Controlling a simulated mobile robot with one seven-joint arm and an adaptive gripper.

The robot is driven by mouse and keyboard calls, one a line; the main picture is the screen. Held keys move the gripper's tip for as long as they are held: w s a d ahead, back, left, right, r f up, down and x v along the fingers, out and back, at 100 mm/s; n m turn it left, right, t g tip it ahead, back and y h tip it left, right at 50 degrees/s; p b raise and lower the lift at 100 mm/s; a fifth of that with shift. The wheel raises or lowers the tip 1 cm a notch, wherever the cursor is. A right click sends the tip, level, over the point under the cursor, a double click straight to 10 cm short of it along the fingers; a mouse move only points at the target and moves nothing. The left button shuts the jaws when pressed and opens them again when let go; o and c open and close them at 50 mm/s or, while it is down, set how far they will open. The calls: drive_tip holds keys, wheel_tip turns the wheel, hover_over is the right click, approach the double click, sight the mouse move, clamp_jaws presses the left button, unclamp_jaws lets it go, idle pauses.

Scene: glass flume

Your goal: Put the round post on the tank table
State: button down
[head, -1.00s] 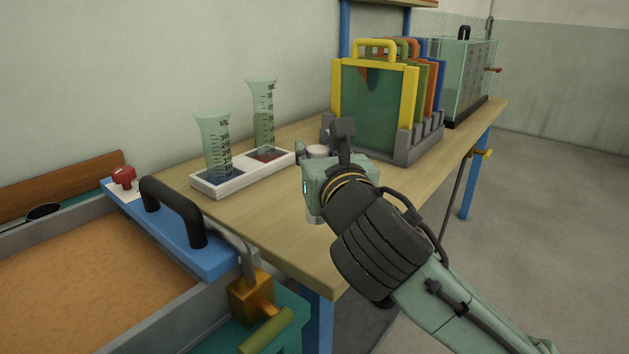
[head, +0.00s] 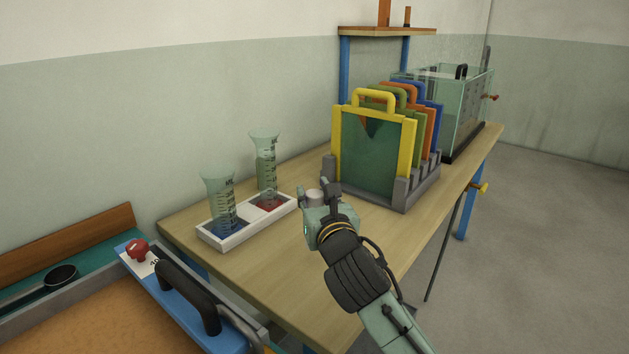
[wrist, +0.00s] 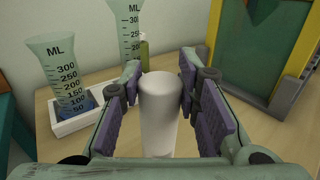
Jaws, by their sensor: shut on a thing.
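The round post (wrist: 160,115) is a plain pale cylinder, upright in the wrist view. The post is over this table. I cannot tell whether its base touches the wood.
Left of my gripper, a white tray (head: 233,237) holds two measuring cylinders (head: 222,200) (head: 266,165). Behind it to the right, a grey rack (head: 403,196) holds several coloured frames. A blue bar with a black handle (head: 188,297) is at front left. The table's near part is bare.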

drive_tip(key=w+f+p, duration=0.2)
drive_tip(key=w+f, duration=0.2)
drive_tip(key=w, duration=0.2)
drive_tip(key=shift+w+a+p, duration=0.15)
drive_tip(key=shift+w+p, duration=0.15)
drive_tip(key=shift+w, duration=0.05)
drive_tip(key=shift+f+b, duration=0.2)
drive_tip(key=shift+b, duration=0.1)
drive_tip(key=c, duration=1.2)
unclamp_jaws()
drive_tip(key=shift+r, duration=0.1)
drive_tip(key=b+v, duration=0.4)
drive_tip(key=v, duration=0.8)
